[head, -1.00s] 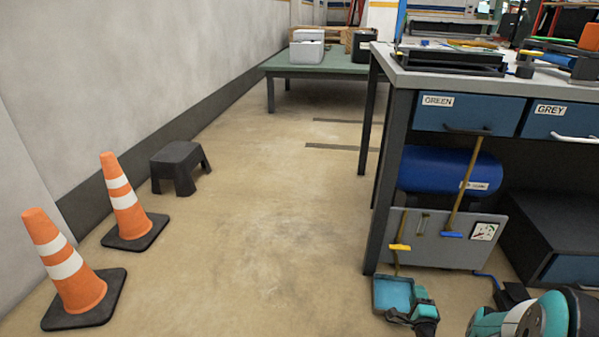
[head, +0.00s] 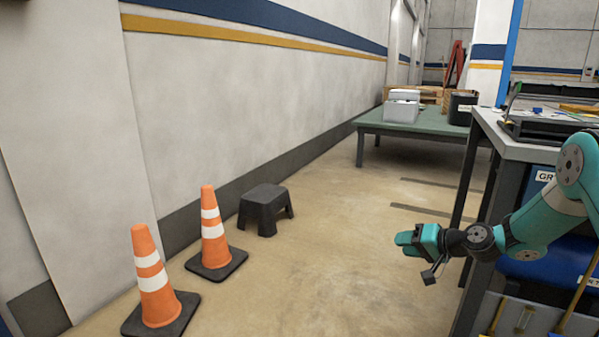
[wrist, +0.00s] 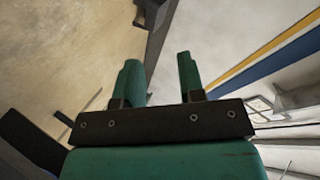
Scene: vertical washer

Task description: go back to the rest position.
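My gripper (head: 405,241) shows at the right of the head view, at the end of my teal arm. It points left over the open floor, beside the workbench. In the wrist view my gripper (wrist: 160,80) has its two teal fingers apart, with nothing between them. Beyond the fingers I see floor and wall.
Two orange cones (head: 152,275) (head: 212,228) and a black step stool (head: 265,208) stand along the left wall. A green table (head: 425,123) is at the back. The workbench (head: 500,140) is at the right, close to my arm. The middle floor is clear.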

